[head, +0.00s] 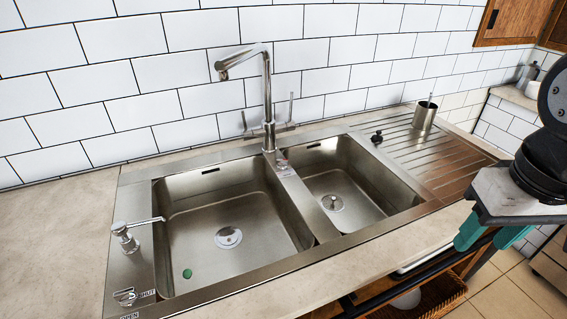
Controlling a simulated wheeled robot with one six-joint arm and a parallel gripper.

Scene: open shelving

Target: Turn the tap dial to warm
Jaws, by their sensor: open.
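A chrome tap (266,95) stands behind the double sink, its spout reaching left over the large basin. It has two upright levers, a left lever (244,121) and a right lever (291,107). A small round dial (282,164) sits at the tap's foot, with a label strip beside it too small to read, so its setting cannot be told. Another round dial (125,296) sits at the sink's front left corner, near labels OPEN and SHUT. My gripper (490,238) has teal fingertips, is open and empty, and hangs at the far right, well away from the tap and dials.
The large basin (215,200) and small basin (350,165) are empty except for a small green spot in the large one. A soap dispenser (126,238), black knob (377,137) and steel cup (424,116) stand around them. The front counter strip (370,260) is clear.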

